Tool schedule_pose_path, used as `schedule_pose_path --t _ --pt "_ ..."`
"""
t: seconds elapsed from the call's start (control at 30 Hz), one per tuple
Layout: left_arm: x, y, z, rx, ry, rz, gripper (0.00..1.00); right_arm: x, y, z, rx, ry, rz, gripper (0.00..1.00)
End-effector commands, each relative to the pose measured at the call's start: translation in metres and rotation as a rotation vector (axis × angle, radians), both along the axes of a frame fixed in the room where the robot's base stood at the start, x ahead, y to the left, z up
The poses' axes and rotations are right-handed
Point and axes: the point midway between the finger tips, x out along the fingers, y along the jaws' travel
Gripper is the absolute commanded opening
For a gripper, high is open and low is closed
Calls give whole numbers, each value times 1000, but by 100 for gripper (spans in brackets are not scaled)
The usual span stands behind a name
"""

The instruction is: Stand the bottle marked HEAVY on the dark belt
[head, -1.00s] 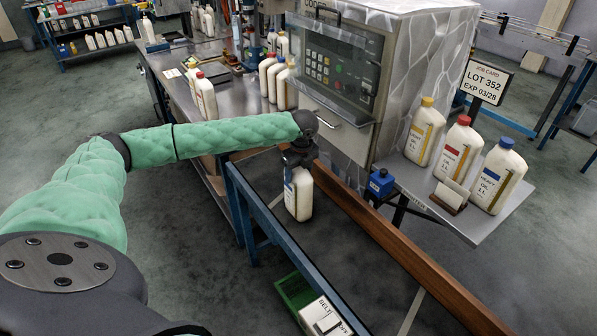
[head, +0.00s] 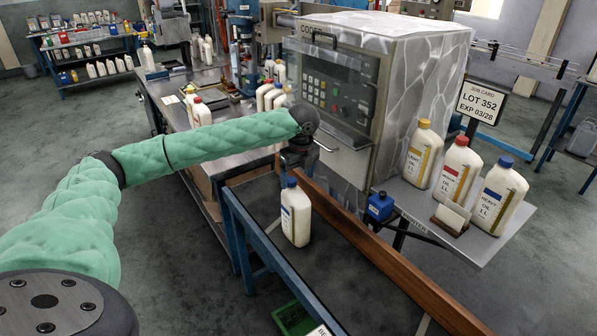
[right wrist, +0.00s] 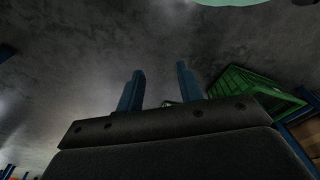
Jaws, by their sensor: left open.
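A white bottle with a blue cap (head: 296,214) stands upright on the dark belt (head: 345,278). Its label is too small to read, but its cap matches the blue-capped HEAVY OIL bottle (head: 497,200) on the side shelf. My left gripper (head: 296,166) is open, just behind and above the blue-capped bottle and apart from it; its fingers are partly hidden. In the right wrist view my right gripper (right wrist: 158,88) has its two fingers apart, with nothing between them.
Yellow-capped (head: 423,155) and red-capped (head: 458,172) bottles stand on the grey shelf (head: 480,247). A wooden rail (head: 390,265) and a blue rail (head: 265,250) border the belt. The coder machine (head: 335,95) is behind. A green crate (right wrist: 250,95) lies below.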

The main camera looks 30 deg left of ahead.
Motion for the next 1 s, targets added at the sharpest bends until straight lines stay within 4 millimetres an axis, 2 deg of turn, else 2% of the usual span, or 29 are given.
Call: schedule_pose_path --t 0.1,0.3,1.0 --pt "-1 -2 16 0 -2 -1 78 2 3 12 4 7 -2 36" --pt "-2 -4 33 1 0 0 78 4 5 27 7 14 -3 36" --pt "-2 -4 36 0 0 0 78 3 5 28 7 17 -3 36"
